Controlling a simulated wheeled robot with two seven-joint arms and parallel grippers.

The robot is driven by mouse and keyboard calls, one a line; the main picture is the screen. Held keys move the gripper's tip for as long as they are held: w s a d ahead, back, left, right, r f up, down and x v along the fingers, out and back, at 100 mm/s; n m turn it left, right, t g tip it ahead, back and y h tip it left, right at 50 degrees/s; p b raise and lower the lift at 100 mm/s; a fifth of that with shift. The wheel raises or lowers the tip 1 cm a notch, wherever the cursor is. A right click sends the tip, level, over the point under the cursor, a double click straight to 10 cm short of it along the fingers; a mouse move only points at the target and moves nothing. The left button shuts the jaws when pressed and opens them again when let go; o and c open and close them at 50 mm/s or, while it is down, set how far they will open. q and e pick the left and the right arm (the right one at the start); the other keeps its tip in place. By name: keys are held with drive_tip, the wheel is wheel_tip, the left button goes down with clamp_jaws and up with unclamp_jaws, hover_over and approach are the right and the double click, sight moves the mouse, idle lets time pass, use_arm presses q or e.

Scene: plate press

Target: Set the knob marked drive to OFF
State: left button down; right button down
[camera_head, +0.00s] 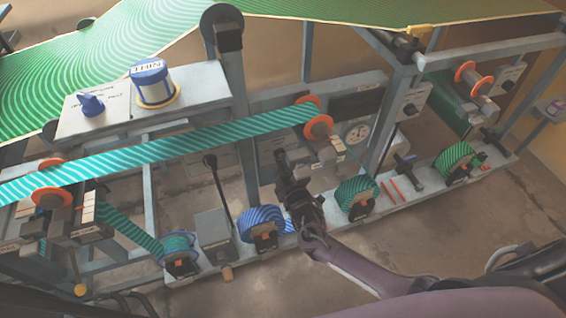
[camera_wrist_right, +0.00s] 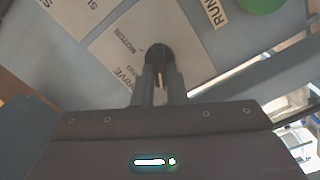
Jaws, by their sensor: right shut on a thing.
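The drive knob (camera_wrist_right: 158,57) is dark and round-topped, and sits on a pale label plate (camera_wrist_right: 118,48) in the right wrist view. Print reading "DRIVE" and "MOTOR" shows to its left. My right gripper (camera_wrist_right: 158,75) is shut on this knob, with a finger on either side. I cannot read which way the knob points. My left gripper is not in view.
Teal striped web (camera_head: 170,150) runs across the machine left of my gripper. Striped rolls (camera_head: 262,222) stand on the low rail. A green round part (camera_wrist_right: 262,4) is near in the wrist view.

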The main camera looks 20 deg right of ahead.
idle(0.5)
drive_tip(key=c, duration=1.5)
unclamp_jaws()
drive_tip(key=shift+o, duration=0.2)
drive_tip(key=s, duration=0.8)
drive_tip(key=shift+d, duration=0.15)
drive_tip(key=s+d+f+m+g, duration=0.1)
drive_tip(key=s+d+f+g, duration=0.2)
drive_tip(key=f, duration=0.5)
drive_tip(key=s+d+f+m+g+h, duration=0.1)
drive_tip(key=s+f+m+g, duration=0.1)
drive_tip(key=s+f, duration=0.5)
drive_tip(key=s+d+f+m+g, duration=0.1)
drive_tip(key=s+d+f+g, duration=0.15)
drive_tip(key=f, duration=0.65)
drive_tip(key=s+f+m+g, duration=0.3)
drive_tip(key=s+f, duration=0.3)
drive_tip(key=s, duration=0.8)
drive_tip(key=s+f+m+g+p, duration=0.1)
drive_tip(key=s+f+g, duration=0.5)
drive_tip(key=s, duration=0.8)
drive_tip(key=shift+s+a+f+m, duration=0.35)
drive_tip(key=shift+a+m, duration=0.1)
drive_tip(key=shift+m, duration=0.45)
